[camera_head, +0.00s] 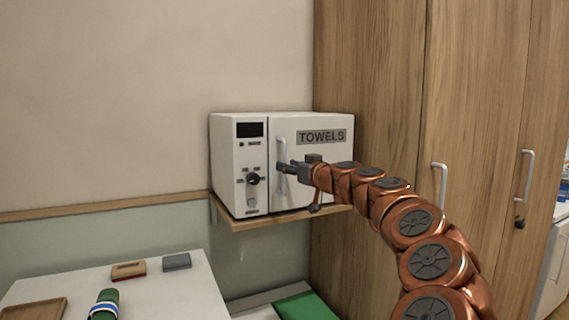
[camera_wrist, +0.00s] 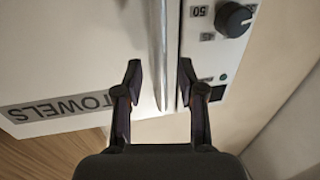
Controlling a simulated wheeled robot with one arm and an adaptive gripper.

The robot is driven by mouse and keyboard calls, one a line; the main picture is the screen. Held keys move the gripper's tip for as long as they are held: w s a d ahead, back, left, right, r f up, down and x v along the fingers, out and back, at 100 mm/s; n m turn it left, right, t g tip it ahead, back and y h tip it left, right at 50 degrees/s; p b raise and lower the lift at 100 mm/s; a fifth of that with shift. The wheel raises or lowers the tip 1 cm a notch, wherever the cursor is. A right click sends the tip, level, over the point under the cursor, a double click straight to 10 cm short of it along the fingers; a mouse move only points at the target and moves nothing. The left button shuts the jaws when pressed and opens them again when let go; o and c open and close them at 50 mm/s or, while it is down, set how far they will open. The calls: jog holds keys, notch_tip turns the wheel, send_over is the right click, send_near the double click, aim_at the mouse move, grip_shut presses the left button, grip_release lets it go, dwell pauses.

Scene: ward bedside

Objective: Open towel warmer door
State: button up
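The white towel warmer (camera_head: 240,165) stands on a wooden wall shelf. Its door (camera_head: 318,170), labelled TOWELS, looks closed, and it also shows in the wrist view (camera_wrist: 85,60). The upright pale door handle (camera_head: 282,188) is near the door's left edge. In the wrist view the handle (camera_wrist: 158,40) runs down between my two dark fingers. My gripper (camera_head: 284,168) is at the handle's upper half. In the wrist view my gripper (camera_wrist: 160,83) is open, with a gap visible on each side of the handle.
The control panel with a black knob (camera_head: 253,179) is left of the door. A wooden cabinet (camera_head: 375,90) stands close on the right. The shelf (camera_head: 270,222) is under the warmer. A white table (camera_head: 165,295) with small items is at lower left.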

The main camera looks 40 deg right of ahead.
jog(key=shift+w+d, duration=0.1)
jog(key=shift+w, duration=1)
grip_shut()
